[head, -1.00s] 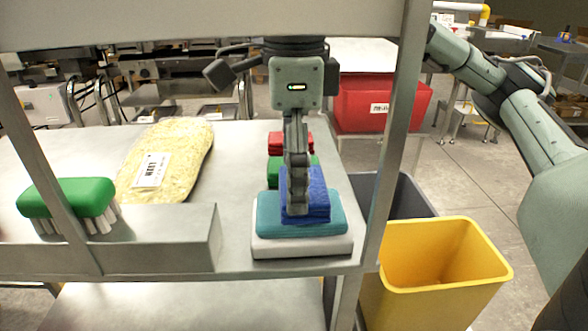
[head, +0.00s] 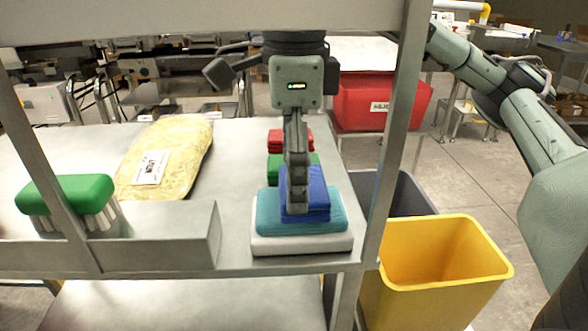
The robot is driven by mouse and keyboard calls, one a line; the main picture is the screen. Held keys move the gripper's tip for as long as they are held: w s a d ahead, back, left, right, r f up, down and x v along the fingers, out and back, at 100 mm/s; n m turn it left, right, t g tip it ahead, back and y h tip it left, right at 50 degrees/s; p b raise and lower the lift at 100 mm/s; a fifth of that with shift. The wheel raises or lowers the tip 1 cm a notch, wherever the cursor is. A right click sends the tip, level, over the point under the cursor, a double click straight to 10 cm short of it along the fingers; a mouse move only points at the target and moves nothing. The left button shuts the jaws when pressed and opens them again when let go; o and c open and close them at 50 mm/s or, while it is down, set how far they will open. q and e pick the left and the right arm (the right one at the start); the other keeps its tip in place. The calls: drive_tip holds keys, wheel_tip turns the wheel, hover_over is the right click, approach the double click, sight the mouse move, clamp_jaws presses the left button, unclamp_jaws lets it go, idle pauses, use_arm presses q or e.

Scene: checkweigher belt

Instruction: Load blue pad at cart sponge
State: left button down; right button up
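A blue pad (head: 318,197) rests on a teal sponge (head: 268,212), which lies on a white base (head: 300,244) at the cart's near right corner. My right gripper (head: 297,198) points down over the pad, seen edge-on. Its near finger lies against the front of the blue pad and it appears shut on it; the far finger is hidden. The pad's underside meets the sponge's top, with no gap to be seen. My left gripper is not in view.
Green (head: 276,168) and red (head: 277,138) pads stand behind the blue one. A green-backed brush (head: 68,195) and a labelled yellowish bag (head: 185,160) are on the left. A grey post (head: 392,140) stands right of the gripper. A yellow bin (head: 440,275) stands beside the cart.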

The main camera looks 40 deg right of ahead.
drive_tip(key=shift+f+b, duration=0.95)
drive_tip(key=shift+f, duration=0.05)
idle(1.7)
